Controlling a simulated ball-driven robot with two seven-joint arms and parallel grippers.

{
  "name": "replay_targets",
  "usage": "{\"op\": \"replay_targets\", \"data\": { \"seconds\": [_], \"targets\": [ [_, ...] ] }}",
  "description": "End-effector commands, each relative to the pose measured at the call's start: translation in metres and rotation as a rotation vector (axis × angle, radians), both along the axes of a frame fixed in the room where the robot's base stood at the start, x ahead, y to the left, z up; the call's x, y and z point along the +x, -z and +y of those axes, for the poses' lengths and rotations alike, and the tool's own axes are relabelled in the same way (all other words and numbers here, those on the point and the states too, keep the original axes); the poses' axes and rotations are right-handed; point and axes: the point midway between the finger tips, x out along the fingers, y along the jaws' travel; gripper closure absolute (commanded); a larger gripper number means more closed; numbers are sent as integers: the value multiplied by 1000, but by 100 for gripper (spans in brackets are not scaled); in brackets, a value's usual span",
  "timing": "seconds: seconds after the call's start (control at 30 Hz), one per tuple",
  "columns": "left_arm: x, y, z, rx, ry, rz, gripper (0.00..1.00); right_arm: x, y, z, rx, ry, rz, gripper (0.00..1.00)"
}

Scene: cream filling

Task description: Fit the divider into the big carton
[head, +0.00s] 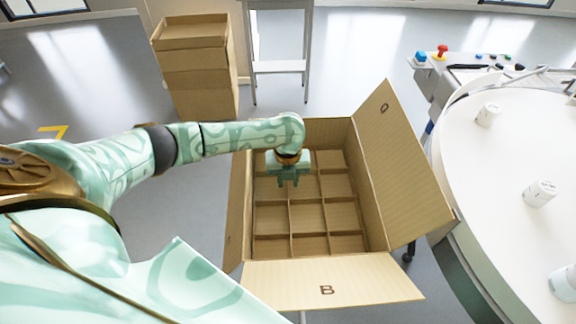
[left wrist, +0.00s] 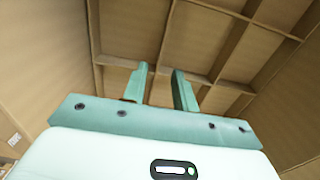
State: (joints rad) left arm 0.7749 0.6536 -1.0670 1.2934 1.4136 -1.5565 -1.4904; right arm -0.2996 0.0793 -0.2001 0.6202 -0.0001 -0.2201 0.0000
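The big carton (head: 378,190) stands open in the middle of the head view, its flaps folded out. The brown cardboard divider (head: 291,217) lies inside it as a grid of several cells, and it also shows in the left wrist view (left wrist: 167,32). My left gripper (head: 288,183) points down over the far part of the grid, inside the carton's outline. Its two fingers (left wrist: 160,75) are apart, with a divider strip seen running between or just below them. I cannot tell whether they touch it. My right gripper is not in view.
A round white table (head: 500,170) with several white cups stands at the right, close to the carton's right flap. Stacked cardboard boxes (head: 195,75) and a grey stand (head: 280,67) are behind. A control panel (head: 460,70) is at the upper right.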

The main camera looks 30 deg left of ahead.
Motion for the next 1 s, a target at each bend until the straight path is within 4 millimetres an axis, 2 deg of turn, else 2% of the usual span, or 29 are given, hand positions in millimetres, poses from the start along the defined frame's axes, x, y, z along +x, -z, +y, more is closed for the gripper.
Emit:
{"op": "replay_targets", "data": {
  "seconds": [0.13, 0.27, 0.5, 0.7, 0.83, 1.0],
  "targets": [
    [0, -6, 0, 1, 0, -1, 72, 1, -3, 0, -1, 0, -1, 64],
    [1, -29, 0, -1, 0, -4, 72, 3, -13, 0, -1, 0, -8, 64],
    [1, -96, 0, 1, 2, -6, 72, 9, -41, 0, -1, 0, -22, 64],
    [1, -141, 0, -1, 1, -4, 72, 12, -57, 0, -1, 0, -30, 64],
    [0, -157, 0, 0, 0, -1, 72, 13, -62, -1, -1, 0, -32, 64],
    [0, -163, 1, 1, 0, 0, 72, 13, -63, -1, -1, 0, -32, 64]
  ]
}}
